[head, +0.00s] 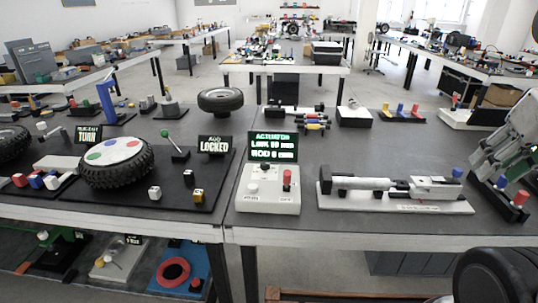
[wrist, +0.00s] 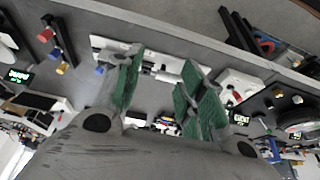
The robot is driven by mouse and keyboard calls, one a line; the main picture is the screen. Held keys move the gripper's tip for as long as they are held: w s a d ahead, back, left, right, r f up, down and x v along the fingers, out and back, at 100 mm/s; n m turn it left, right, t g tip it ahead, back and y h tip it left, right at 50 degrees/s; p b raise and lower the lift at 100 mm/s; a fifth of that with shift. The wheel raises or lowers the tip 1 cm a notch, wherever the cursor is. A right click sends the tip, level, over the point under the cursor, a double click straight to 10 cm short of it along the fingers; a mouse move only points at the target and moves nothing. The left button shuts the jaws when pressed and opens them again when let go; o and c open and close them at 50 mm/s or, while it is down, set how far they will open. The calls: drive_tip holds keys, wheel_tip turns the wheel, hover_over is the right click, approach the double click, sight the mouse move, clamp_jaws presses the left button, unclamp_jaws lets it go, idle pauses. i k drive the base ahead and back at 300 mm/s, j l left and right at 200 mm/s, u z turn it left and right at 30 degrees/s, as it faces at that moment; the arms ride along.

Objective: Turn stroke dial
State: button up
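The white actuator control box (head: 268,203) stands near the table's front edge, left of centre. My gripper (head: 504,150) is at the right edge of the head view, open and empty, apart from the box. The wrist view shows its green-padded fingers (wrist: 163,68) spread.
A wheel (head: 115,165) on a dark board and a "LOCKED" sign (head: 214,146) stand left of the box. A dark post holder with red and blue knobs (head: 517,197) is at right, close to my gripper.

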sight(265, 166)
drive_tip(key=i+j, duration=0.15)
drive_tip(key=j, duration=0.2)
drive_tip(key=i+j, duration=0.1)
drive_tip(key=j, duration=0.3)
drive_tip(key=i+j, duration=0.15)
drive_tip(key=j, duration=0.2)
drive_tip(key=i+j, duration=0.1)
drive_tip(key=j, duration=0.25)
